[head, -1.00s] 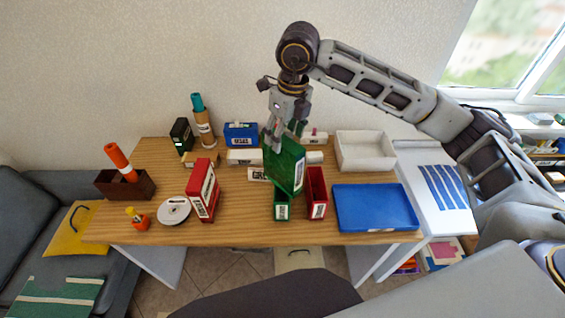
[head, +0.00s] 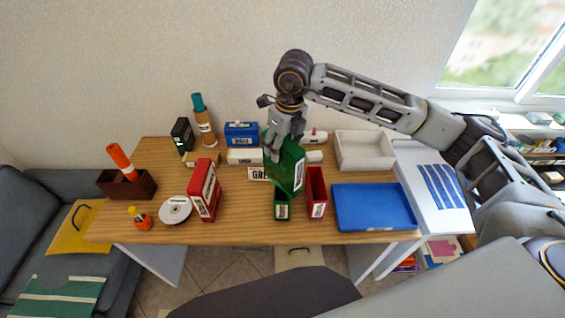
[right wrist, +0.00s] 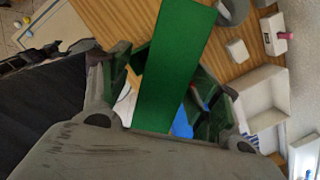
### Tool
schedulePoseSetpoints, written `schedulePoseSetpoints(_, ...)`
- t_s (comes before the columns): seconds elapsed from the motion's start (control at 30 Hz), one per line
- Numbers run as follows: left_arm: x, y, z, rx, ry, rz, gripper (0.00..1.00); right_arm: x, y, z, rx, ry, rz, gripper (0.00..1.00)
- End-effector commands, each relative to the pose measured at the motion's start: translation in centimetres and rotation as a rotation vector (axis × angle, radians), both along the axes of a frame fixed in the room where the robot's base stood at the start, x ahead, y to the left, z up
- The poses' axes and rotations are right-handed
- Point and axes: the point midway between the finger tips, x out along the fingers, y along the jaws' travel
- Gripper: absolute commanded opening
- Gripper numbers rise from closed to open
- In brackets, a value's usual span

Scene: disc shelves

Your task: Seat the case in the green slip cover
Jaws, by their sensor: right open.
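The green case (head: 285,167) stands tilted above the table, its lower end at the mouth of the green slip cover (head: 282,209). How far it is inside the cover is hidden by the case itself. My right gripper (head: 275,153) is over the case's upper left part, with its fingers open. In the right wrist view the green case (right wrist: 175,65) lies between the two spread fingers of the right gripper (right wrist: 172,95); whether they touch it I cannot tell. My left gripper is in neither view.
A red slip cover (head: 317,195) stands close to the right of the green one. A blue tray (head: 374,207) and a white bin (head: 364,150) lie farther right. A red case (head: 205,190) and a disc spindle (head: 175,211) stand on the left. The table between red case and green cover is clear.

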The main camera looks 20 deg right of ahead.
Motion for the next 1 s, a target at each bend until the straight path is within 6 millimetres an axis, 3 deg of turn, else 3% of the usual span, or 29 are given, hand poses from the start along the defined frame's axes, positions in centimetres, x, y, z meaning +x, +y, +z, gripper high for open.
schedulePoseSetpoints(0.33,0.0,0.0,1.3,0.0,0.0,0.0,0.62,0.8,0.1,-2.9,0.0,0.0,0.001,0.62)
schedulePoseSetpoints(0.87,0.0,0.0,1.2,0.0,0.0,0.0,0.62,0.9,0.2,-3.3,0.0,0.0,0.0,0.62)
schedulePoseSetpoints(1.0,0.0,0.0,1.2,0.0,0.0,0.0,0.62,0.9,0.2,-3.2,0.0,0.0,0.0,0.45)
